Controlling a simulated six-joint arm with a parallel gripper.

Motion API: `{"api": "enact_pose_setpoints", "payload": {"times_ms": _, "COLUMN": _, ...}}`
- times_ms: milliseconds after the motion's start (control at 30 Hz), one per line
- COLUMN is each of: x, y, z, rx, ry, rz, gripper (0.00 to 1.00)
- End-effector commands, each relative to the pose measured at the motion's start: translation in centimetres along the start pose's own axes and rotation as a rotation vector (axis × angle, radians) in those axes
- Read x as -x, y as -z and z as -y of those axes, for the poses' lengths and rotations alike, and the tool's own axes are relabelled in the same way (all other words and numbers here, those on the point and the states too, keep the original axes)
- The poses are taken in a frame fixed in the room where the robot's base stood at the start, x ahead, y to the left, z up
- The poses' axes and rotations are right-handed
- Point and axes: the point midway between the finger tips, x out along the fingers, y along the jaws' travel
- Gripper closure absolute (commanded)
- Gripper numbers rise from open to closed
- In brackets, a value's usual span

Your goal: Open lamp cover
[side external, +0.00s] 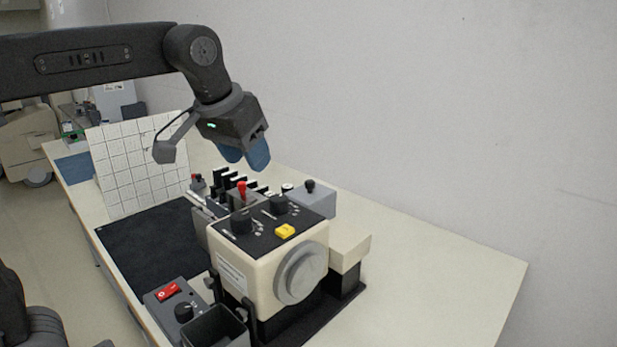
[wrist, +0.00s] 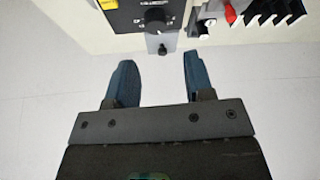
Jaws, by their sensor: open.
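A cream box-shaped unit (side external: 250,262) stands on the table in the side view. A round grey disc (side external: 301,273) sits flat against its front face and may be the lamp cover; I cannot tell for certain. Its black top panel (side external: 262,233) carries black knobs and a yellow button (side external: 285,231). My gripper (side external: 245,153) is above and behind the unit, apart from it, with blue fingers pointing down. In the wrist view the fingers (wrist: 160,80) are spread with nothing between them. A grey block with a black knob (wrist: 162,47) shows just beyond the fingertips. The disc is not visible there.
A red-topped lever (side external: 241,190) and several black-and-white upright pieces (side external: 222,181) stand behind the unit. A grey box with a red switch (side external: 168,291) and an open dark bin (side external: 214,328) are in front. A white gridded board (side external: 137,163) stands at left. The table at right is clear.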

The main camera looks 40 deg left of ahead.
Motion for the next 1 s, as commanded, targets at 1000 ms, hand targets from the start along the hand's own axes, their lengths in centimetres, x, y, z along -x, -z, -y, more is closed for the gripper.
{"api": "enact_pose_setpoints", "payload": {"times_ms": 1000, "x": -10.0, "y": 9.9, "z": -1.5, "rx": 0.108, "ry": 0.053, "rz": 0.036, "gripper": 0.52}}
